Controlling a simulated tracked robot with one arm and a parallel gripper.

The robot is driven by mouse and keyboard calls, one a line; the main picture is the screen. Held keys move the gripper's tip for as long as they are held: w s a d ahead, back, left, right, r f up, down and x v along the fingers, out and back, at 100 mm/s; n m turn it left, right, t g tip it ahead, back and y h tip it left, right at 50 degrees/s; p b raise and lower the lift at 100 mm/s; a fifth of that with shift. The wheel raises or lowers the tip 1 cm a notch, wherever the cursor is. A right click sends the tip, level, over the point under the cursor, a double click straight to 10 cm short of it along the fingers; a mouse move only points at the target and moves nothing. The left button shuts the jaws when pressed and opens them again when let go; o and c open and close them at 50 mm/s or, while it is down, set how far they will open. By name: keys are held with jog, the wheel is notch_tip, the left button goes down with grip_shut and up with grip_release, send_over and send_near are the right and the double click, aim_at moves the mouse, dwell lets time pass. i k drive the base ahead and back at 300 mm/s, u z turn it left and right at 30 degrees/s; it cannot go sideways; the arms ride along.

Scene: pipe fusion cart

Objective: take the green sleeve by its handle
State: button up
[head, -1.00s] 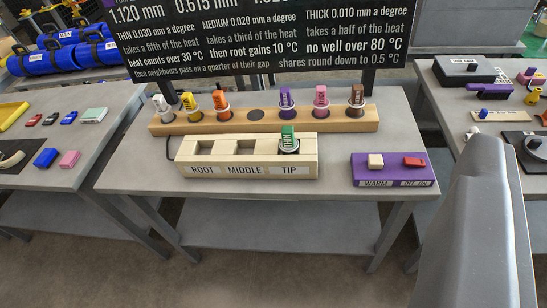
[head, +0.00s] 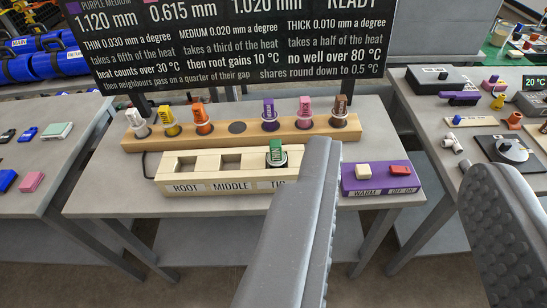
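The green sleeve (head: 276,152) stands upright in the TIP well of the cream wooden block (head: 215,178), its green handle pointing up with dark lettering on it. The ROOT and MIDDLE wells beside it are empty. My gripper (head: 400,165) is open, with two grey fingers spread wide in the foreground. The left finger reaches up just to the right of the sleeve and covers the block's right end and part of the TIP label. Nothing is between the fingers, and they appear apart from the sleeve.
Behind the block, a wooden rack (head: 237,138) holds white, yellow, orange, purple, pink and brown sleeves, with one empty hole. A purple switch box (head: 382,178) is at right. A dark sign (head: 240,40) stands behind. Side tables hold other parts.

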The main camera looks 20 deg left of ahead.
aim_at(276, 158)
jog(key=u, duration=0.05)
jog(key=i, duration=1)
jog(key=z, duration=0.05)
